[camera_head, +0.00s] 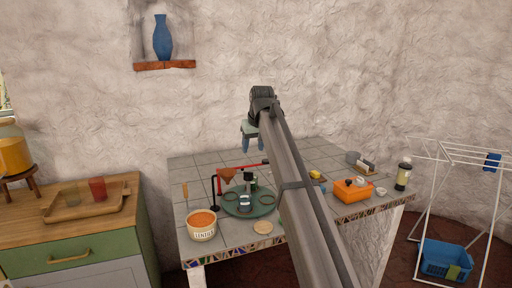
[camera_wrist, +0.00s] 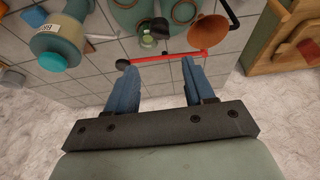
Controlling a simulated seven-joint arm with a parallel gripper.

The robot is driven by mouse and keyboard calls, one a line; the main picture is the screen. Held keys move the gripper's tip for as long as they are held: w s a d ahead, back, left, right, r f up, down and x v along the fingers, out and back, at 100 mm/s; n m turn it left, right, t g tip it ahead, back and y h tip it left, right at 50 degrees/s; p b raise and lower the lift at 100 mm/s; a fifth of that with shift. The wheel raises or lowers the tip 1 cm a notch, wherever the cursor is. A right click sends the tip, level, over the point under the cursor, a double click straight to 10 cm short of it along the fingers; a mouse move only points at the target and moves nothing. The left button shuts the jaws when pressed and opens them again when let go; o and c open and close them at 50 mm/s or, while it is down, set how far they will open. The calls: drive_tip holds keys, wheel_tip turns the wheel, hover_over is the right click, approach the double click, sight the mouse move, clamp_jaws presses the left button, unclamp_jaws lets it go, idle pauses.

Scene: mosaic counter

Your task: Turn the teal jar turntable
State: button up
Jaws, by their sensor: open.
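The teal turntable (camera_head: 238,209) is a round disc on the tiled counter, with dark ring marks and a few small jars on top. A dark green jar (camera_head: 252,181) stands toward its back. My gripper (camera_head: 253,148) is above and behind the turntable in the head view, apart from it. In the wrist view its blue fingers (camera_wrist: 158,82) are spread with nothing between them. Teal round shapes (camera_wrist: 126,14) at the top edge of that view are cut off, so I cannot tell their full form.
A red bar (camera_head: 244,167) on a black stand runs behind the turntable; it also shows beyond my fingers (camera_wrist: 170,57). A brown funnel (camera_wrist: 208,28) is beside it. A lentils pot (camera_head: 201,226) stands front left, an orange box (camera_head: 353,192) to the right.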

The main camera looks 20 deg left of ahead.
drive_tip(key=shift+s+d+r+n+g+h, duration=0.15)
drive_tip(key=shift+d+n+g+h, duration=0.15)
drive_tip(key=shift+n, duration=2.25)
drive_tip(key=shift+s+d+f+n+g+h, duration=0.15)
drive_tip(key=shift+n+g+h, duration=0.25)
drive_tip(key=shift+n, duration=2.1)
drive_tip(key=shift+s+d+r+n+g+h, duration=0.15)
drive_tip(key=shift+d+n+g+h, duration=0.2)
drive_tip(key=shift+n, duration=2.2)
drive_tip(key=shift+a, duration=0.1)
drive_tip(key=shift+o, duration=0.2)
